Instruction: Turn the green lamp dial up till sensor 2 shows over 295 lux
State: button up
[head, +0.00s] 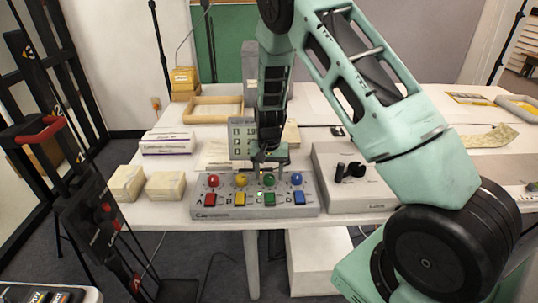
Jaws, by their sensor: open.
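A grey control box (240,213) sits at the front edge of the white table. It carries a row of round dials: red (213,181), yellow (241,181), green (269,180) and blue (297,179). A coloured square button sits in front of each dial. My gripper (268,166) points down just above and behind the green dial, with its jaws open. I cannot tell whether a finger touches the dial. A grey readout panel (241,139) stands behind the box, partly covered by my gripper. Its figures are too small to read, so I cannot tell sensor 2's value.
A grey box with black knobs (352,180) stands close on the right. Cream blocks (165,188) and a white-and-purple box (167,145) lie on the left. A wooden tray (214,108) lies farther back. A black stand (100,215) is at the left.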

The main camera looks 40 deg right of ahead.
aim_at(269, 176)
notch_tip(269, 176, up, 17)
jog(key=shift+b, duration=0.4)
jog(key=shift+f, duration=0.1)
